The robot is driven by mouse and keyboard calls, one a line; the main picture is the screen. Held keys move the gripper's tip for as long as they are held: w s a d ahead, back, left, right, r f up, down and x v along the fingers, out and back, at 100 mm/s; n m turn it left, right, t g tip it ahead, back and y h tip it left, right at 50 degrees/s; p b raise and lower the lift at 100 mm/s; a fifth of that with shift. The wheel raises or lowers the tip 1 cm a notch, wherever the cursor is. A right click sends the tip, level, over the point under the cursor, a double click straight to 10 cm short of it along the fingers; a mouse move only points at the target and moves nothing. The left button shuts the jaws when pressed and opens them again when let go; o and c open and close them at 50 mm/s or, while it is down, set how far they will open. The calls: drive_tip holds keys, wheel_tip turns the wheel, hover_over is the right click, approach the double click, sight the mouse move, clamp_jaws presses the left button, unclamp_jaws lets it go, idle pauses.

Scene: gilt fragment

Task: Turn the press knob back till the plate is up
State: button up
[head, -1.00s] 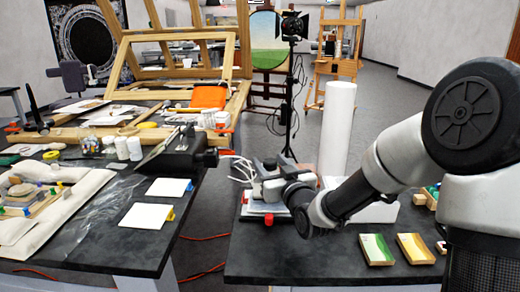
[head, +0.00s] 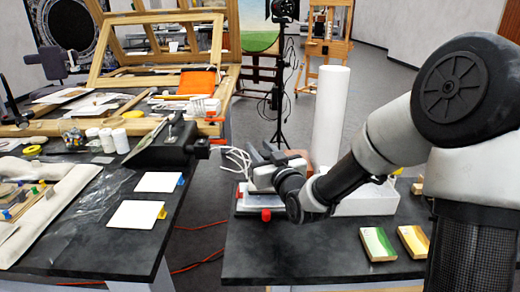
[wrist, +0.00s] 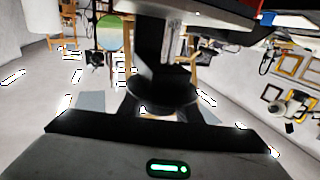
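The small press (head: 246,205) stands at the back left of the right-hand black table, with a pale base and red parts on its edge. A red round part (head: 266,215) shows at its front. My gripper (head: 262,172) is at the upper part of the press, and my wrist hides much of it, including the plate's height. In the wrist view a dark round knob-like disc (wrist: 163,97) sits under a dark upright stem, in front of my gripper (wrist: 165,112). Dark finger shapes flank the disc; whether they touch it is unclear.
A tall white cylinder (head: 330,120) and a white box (head: 365,200) stand right of the press, close to my arm. Two small painted blocks lie in front, one green (head: 378,244). The left table (head: 120,245) holds cards and tools; a floor gap separates the tables.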

drive_tip(key=shift+c, duration=0.8)
